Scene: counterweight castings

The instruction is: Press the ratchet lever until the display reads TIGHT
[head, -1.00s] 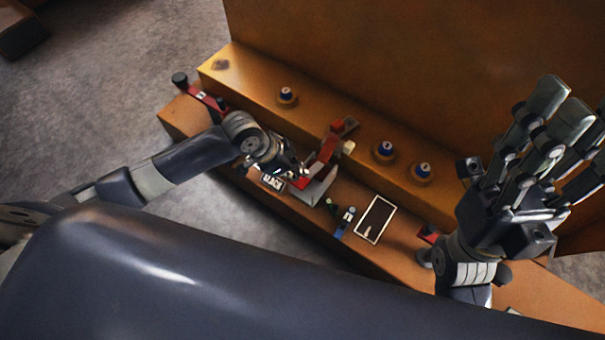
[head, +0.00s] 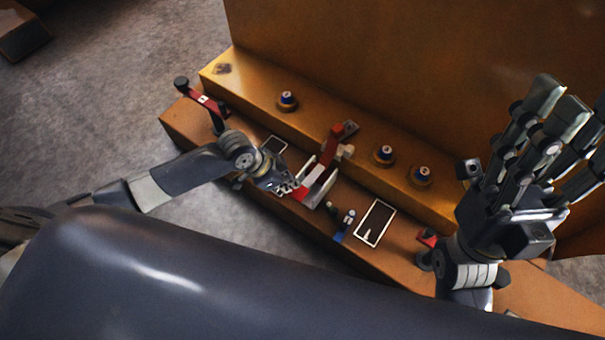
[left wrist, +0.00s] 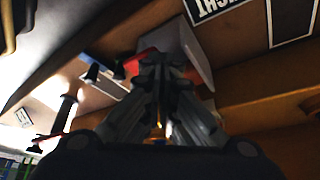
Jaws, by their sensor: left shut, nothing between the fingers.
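The red ratchet lever (head: 333,145) stands at the middle of the orange bench, beside a pale grey bracket (head: 320,187). My left gripper (head: 298,189) is shut and empty, its fingertips at the bracket's near left side, by a red part. In the left wrist view its closed fingers (left wrist: 163,75) are in front of the red part (left wrist: 148,54) and grey bracket (left wrist: 190,48); contact is unclear. A lettered display (left wrist: 215,7) is cut off at the top edge, and I cannot read its word fully. My right gripper (head: 560,125) is open and empty at the right.
A white-framed dark panel (head: 375,222) lies right of the bracket, with a small blue part (head: 345,225) between. Another red-handled clamp (head: 205,101) stands at the left end. Several blue-topped knobs (head: 385,153) line the raised ledge before a tall orange wall (head: 420,70).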

